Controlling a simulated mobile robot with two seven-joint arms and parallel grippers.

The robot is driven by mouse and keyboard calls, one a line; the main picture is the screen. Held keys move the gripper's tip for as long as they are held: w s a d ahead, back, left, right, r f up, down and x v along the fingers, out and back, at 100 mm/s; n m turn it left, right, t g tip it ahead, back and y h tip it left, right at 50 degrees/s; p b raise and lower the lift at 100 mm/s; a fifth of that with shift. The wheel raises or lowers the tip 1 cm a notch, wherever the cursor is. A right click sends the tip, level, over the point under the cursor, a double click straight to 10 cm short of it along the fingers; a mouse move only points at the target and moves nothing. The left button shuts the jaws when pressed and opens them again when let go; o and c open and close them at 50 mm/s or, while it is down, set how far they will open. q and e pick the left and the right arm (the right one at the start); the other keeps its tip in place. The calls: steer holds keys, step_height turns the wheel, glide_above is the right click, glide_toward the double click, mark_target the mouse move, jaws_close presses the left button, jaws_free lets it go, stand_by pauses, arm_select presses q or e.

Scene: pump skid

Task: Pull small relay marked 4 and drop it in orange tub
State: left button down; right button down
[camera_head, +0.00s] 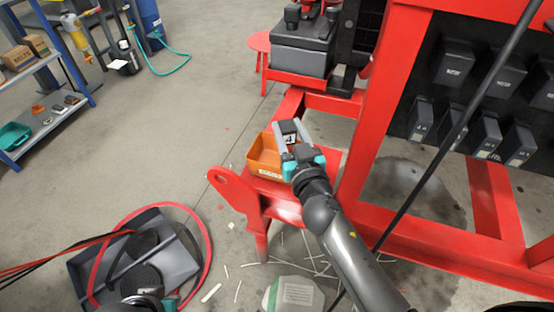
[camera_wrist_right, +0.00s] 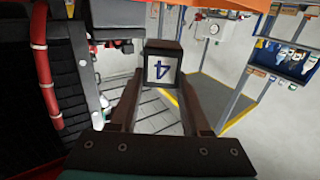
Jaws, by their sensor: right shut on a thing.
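The small relay marked 4 (camera_head: 288,129) is a dark block with a white label. My right gripper (camera_head: 291,134) is shut on it and holds it up. In the right wrist view the relay (camera_wrist_right: 162,68) sits between the fingertips, its 4 turned sideways. The orange tub (camera_head: 257,164) stands on a red ledge of the skid. In the head view the relay and gripper overlap the tub's right side; the height between them is hard to tell. At the bottom left, a dark part with teal (camera_head: 150,301) seems to be my left gripper; its fingers are not visible.
The red frame (camera_head: 365,120) rises right of the tub, with a black panel bearing several relays (camera_head: 485,135). A black cable (camera_head: 455,130) crosses the right side. A grey bin (camera_head: 180,262) with a red hoop lies on the floor at left. Open floor lies left of the tub.

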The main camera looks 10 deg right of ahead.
steer(key=shift+c, duration=1.4)
jaws_free()
steer(key=shift+s, duration=0.1)
steer(key=shift+s+f, duration=0.1)
steer(key=shift+s, duration=0.15)
arm_select(q)
steer(key=w+d+r+t+h+b, duration=0.2)
steer(key=w+d+t+b, duration=0.1)
steer(key=d, duration=0.1)
steer(key=shift+w+r+m+t+b, duration=0.2)
steer(key=shift+w+m+t+b, duration=0.1)
steer(key=shift+w+t, duration=0.1)
arm_select(e)
steer(key=s, duration=1.4)
steer(key=shift+s, duration=0.25)
arm_select(q)
steer(key=shift+d, duration=0.1)
